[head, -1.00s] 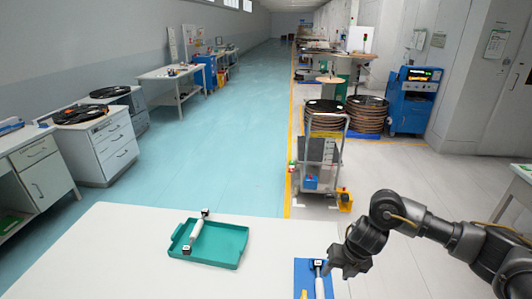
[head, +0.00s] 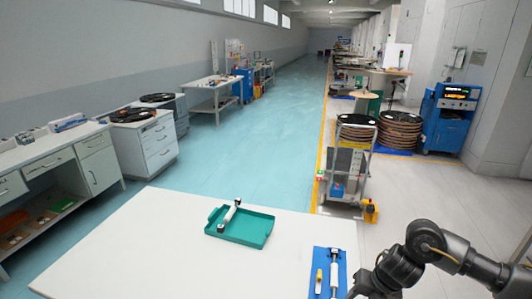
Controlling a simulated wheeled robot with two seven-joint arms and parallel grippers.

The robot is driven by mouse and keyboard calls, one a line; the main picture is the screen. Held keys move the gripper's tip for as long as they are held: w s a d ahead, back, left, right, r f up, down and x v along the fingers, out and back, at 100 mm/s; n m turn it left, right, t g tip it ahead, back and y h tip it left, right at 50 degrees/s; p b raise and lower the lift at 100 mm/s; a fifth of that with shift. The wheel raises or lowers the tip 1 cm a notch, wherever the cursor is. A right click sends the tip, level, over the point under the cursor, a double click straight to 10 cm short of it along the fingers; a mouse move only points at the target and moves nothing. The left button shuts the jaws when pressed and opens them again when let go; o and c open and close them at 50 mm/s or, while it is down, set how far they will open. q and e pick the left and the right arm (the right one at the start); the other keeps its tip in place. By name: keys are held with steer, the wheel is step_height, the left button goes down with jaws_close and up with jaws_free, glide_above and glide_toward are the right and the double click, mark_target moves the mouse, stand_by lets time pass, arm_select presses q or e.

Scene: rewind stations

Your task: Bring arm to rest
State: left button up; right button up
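My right arm comes in from the lower right, and its dark gripper (head: 364,290) is at the bottom edge of the head view, just right of the blue mat (head: 318,260). The fingers are dark and partly cut off, so I cannot tell if they are open or shut. A white rod with dark ends (head: 334,272) and a small yellow item (head: 319,281) lie on the blue mat. A green tray (head: 262,232) on the white table (head: 150,240) holds another white rod with black ends (head: 229,216), propped on its rim. My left gripper is out of view.
A cart (head: 345,172) with a yellow item stands beyond the table. Stacked reels (head: 398,130) and a blue cabinet (head: 448,120) are at the right. White benches (head: 70,150) line the left wall. The table's left part is clear.

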steer(key=s+a+f+m+t+y, duration=0.15)
steer(key=a+m, duration=0.25)
steer(key=a, duration=0.5)
steer(key=s+a+r+m+t+y, duration=0.1)
steer(key=s+a+m+t+y, duration=0.3)
steer(key=a, duration=0.5)
steer(key=s+d+f+m+g+h, duration=0.2)
steer(key=s+d+f+m+h, duration=0.15)
steer(key=s+d+m, duration=0.6)
steer(key=s+d+f+m+g+h, duration=0.2)
steer(key=s+d+m+h, duration=0.35)
steer(key=s+m, duration=0.7)
step_height(320, 180, down, 28)
steer(key=d+g+y+b, duration=0.1)
steer(key=g+b, duration=0.1)
steer(key=b, duration=0.1)
arm_select(q)
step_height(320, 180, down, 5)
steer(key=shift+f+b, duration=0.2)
steer(key=shift+b, duration=0.9)
arm_select(e)
steer(key=s+d+f, duration=0.3)
steer(key=s+f, duration=1.2)
steer(key=f, duration=0.4)
steer(key=shift+s+g, duration=0.35)
steer(key=shift+s, duration=0.05)
